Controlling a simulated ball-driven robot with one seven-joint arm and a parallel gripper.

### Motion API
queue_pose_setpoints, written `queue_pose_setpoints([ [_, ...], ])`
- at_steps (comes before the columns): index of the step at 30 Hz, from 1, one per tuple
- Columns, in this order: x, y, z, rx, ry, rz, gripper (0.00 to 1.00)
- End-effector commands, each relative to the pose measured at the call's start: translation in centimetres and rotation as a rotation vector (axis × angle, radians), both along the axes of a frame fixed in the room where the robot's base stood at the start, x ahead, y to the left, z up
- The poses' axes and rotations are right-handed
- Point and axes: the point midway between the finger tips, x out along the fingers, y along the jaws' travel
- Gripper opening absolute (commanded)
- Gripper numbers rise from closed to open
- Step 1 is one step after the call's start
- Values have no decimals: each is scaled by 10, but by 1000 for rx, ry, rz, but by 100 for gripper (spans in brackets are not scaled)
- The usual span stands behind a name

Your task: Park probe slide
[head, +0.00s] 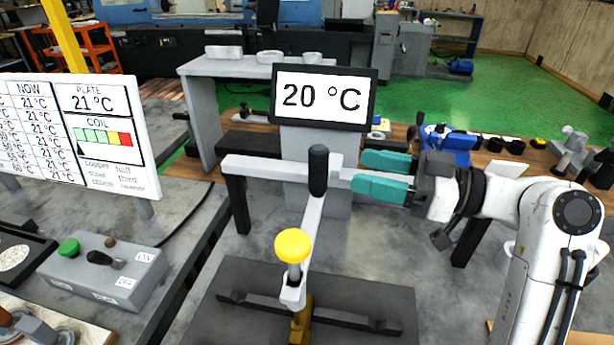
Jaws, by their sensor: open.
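The probe slide (310,232) is a light grey bar reaching forward from a grey cross rail (262,168). An upright black handle (318,171) stands on it near the rail. A yellow-capped probe (294,248) is at its front end, above a brass-coloured piece (301,318) on the dark plate (250,318). My gripper (358,171) has two teal fingers, apart and empty, pointing left at the black handle. A visible gap separates the fingertips from the handle. The fingers hide part of the rail's right side.
A display (323,96) reading 20 °C stands behind the rail. A white board (85,130) and a control box (105,270) with a green button are at left. Rail legs (238,205) flank the plate. Blue and black items (450,146) lie behind my gripper.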

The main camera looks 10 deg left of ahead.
Motion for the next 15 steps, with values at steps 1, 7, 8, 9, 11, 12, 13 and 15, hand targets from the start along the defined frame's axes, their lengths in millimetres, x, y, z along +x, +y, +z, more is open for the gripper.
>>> queue_pose_setpoints([
  [1, 0, 0, -11, 0, 0, 0, 59],
  [7, 1, 6, -11, 0, 0, 1, 59],
  [8, 2, 9, -10, 0, 0, 2, 59],
  [9, 2, 14, -10, 0, 0, 3, 59],
  [11, 3, 23, -9, 0, 0, 5, 59],
  [12, 5, 30, -9, -1, 0, 4, 59],
  [13, 6, 36, -9, -1, 1, 5, 59],
  [15, 8, 48, -9, 0, 2, 4, 59],
])
